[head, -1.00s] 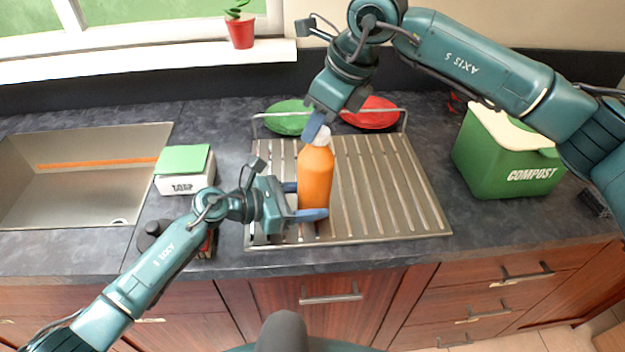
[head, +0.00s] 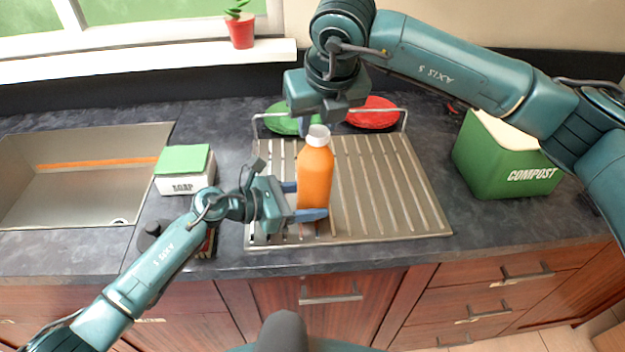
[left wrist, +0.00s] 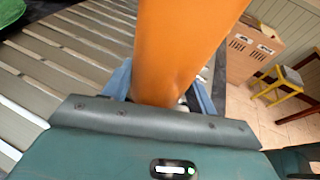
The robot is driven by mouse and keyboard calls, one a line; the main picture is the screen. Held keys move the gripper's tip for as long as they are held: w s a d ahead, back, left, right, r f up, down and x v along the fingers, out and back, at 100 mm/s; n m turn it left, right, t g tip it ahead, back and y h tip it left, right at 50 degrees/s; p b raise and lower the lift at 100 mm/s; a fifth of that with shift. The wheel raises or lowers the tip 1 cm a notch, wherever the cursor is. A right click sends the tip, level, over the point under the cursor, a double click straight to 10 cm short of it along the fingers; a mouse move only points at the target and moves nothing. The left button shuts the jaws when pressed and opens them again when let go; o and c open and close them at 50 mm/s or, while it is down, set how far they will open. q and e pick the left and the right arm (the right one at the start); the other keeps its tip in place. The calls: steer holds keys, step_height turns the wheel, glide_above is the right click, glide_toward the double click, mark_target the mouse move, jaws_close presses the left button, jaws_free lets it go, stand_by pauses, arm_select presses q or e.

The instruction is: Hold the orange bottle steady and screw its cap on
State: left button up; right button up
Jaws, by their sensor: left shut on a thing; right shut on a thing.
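The orange bottle (head: 315,180) stands upright on the metal drainboard (head: 390,190), with a white cap (head: 318,134) at its top. My left gripper (head: 303,202) is shut on the bottle's lower body from the left. In the left wrist view the bottle (left wrist: 185,45) rises between the blue fingers of the left gripper (left wrist: 160,92). My right gripper (head: 315,127) comes down from above and is shut on the cap. Its fingers are mostly hidden behind the cap and under its own body, and the cap's seating on the neck is hard to tell.
A green plate (head: 285,118) and a red plate (head: 372,112) stand behind the drainboard by a wire rail. A soap box (head: 183,184) with a green sponge (head: 183,158) and the sink (head: 80,190) lie left. A green compost bin (head: 500,160) stands right. The drainboard right of the bottle is clear.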

steer(key=o, duration=1)
steer(key=shift+c, duration=0.2)
steer(key=shift+r, duration=0.15)
steer(key=shift+r, duration=2.4)
